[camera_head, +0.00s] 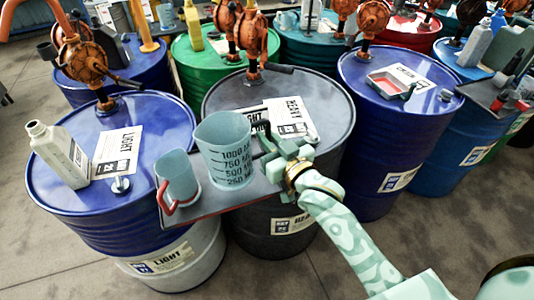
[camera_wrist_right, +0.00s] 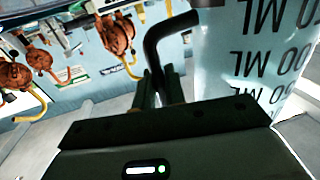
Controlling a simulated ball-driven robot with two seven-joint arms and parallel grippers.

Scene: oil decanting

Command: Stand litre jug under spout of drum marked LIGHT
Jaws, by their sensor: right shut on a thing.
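The litre jug (camera_head: 222,150) is a pale blue-grey measuring jug with black markings up to 1000. It is upright over the shelf (camera_head: 240,197) between the front drums; I cannot tell whether its base touches. My right gripper (camera_head: 268,158) is shut on its black handle. In the right wrist view the handle (camera_wrist_right: 154,50) rises between my fingers (camera_wrist_right: 160,92), beside the marked wall of the jug (camera_wrist_right: 265,50). The drum marked LIGHT (camera_head: 75,215) is blue, at left, with an orange pump (camera_head: 82,58) on top. My left gripper is out of view.
A smaller jug with a red handle (camera_head: 178,180) stands left of the litre jug. A grey bottle (camera_head: 58,155) and LIGHT sheet (camera_head: 117,150) are on the blue drum. The dark HEAVY drum (camera_head: 285,190) is behind the shelf. Other drums with pumps stand close behind.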

